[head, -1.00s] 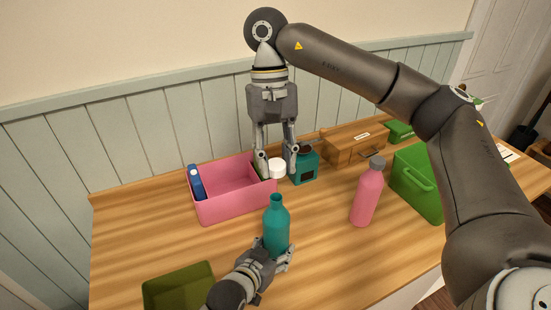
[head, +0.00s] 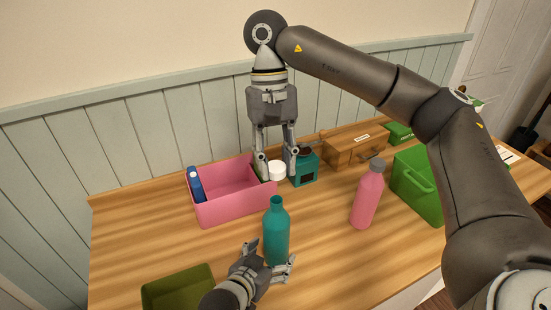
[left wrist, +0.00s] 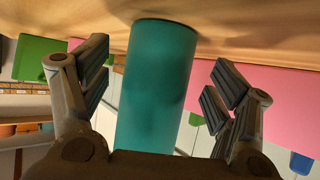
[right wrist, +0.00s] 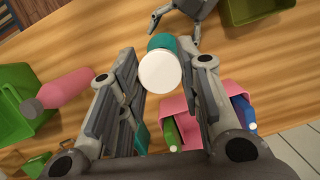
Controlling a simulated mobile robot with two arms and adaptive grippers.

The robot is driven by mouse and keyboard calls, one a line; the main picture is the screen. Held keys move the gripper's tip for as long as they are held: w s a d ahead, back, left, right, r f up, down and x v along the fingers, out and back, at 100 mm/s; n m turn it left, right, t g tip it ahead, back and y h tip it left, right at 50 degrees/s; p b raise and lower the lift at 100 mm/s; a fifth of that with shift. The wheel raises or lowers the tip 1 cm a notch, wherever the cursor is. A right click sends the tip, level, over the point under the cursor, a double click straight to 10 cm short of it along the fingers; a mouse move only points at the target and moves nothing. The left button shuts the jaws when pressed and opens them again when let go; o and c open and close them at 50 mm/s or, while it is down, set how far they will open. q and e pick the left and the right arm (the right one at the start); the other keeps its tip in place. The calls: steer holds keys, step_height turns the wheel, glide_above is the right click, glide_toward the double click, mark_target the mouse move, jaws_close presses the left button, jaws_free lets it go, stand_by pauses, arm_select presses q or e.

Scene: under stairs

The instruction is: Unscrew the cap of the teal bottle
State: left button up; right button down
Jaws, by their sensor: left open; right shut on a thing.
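The teal bottle (head: 276,235) stands upright on the table, its narrow neck bare at the top. My left gripper (head: 266,260) is open around its lower part. In the left wrist view the bottle (left wrist: 157,90) is between the spread fingers, with a gap on each side. My right gripper (head: 277,168) points down above the table, behind the bottle, shut on the white cap (head: 277,171). In the right wrist view the cap (right wrist: 160,71) is between the fingertips, with part of the bottle (right wrist: 162,42) beyond it.
A pink bin (head: 235,204) with a blue item (head: 195,184) is behind left. A teal box (head: 304,168) and wooden box (head: 353,151) are behind right. A pink bottle (head: 367,197) and green box (head: 418,190) are at right. An olive tray (head: 178,284) is front left.

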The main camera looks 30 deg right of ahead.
arm_select(q)
steer(key=v, duration=0.9)
steer(key=shift+s+a+r, duration=0.1)
steer(key=shift+s+a, duration=0.15)
